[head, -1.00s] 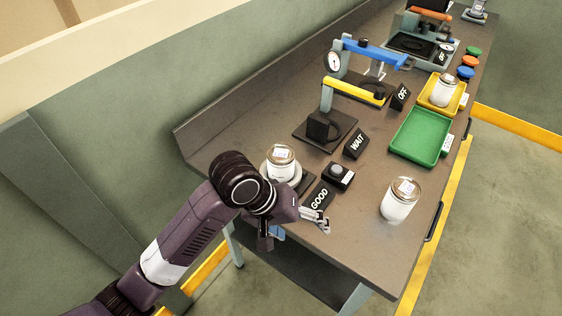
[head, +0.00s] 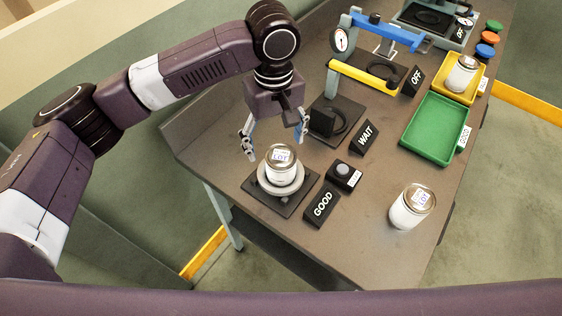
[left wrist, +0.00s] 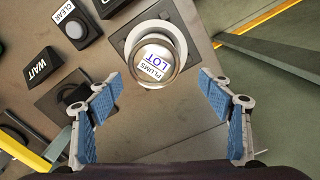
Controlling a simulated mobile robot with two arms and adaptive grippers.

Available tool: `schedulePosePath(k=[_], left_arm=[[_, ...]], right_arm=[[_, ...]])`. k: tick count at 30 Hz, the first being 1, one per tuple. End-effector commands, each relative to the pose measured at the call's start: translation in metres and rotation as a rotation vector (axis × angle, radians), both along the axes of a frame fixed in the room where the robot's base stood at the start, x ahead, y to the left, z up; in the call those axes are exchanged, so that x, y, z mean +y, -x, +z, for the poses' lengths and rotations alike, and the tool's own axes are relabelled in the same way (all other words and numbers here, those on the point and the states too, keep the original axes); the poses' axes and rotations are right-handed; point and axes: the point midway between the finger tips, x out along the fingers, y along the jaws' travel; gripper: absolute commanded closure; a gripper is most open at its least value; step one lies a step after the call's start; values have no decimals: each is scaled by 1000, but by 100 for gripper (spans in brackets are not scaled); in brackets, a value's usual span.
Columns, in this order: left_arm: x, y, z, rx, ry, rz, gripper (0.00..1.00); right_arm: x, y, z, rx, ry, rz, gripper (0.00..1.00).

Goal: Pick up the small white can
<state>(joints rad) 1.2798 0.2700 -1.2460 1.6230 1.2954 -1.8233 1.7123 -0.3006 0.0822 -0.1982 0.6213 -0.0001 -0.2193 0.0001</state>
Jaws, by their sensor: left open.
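A second white can (head: 411,207) stands on the bench at the front right, and a third (head: 461,74) stands in the yellow tray. My left gripper (head: 275,148) is open and empty, pointing down just behind and above the can on the plate. In the left wrist view its blue-padded fingers (left wrist: 161,84) spread either side of that can, apart from it. My right gripper is not in view.
A black "GOOD" sign (head: 322,204) and a button box (head: 343,176) stand right of the plate. A "WAIT" sign (head: 364,137) and a yellow-armed press (head: 362,78) are behind. A green tray (head: 436,128) lies at the right. Bare bench surrounds the front-right can.

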Motion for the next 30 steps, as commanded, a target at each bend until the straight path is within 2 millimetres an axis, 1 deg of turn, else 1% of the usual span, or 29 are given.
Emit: schedulePosePath(k=[1, 4, 9, 12, 16, 22, 30], left_arm=[[0, 1, -5, 1, 0, 0, 27], [-3, 2, -15, 2, 0, -2, 27], [-12, 8, -38, 2, 0, -3, 27], [-11, 7, -53, 1, 0, -1, 27], [-11, 7, -61, 0, 1, -2, 27], [-12, 7, -62, -2, 1, -3, 27], [-12, 7, -62, -2, 2, -3, 57]], right_arm=[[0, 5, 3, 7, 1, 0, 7], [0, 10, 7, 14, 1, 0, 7], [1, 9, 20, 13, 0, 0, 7], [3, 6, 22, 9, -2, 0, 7], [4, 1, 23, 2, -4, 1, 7], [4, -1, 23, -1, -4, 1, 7], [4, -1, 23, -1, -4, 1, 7]])
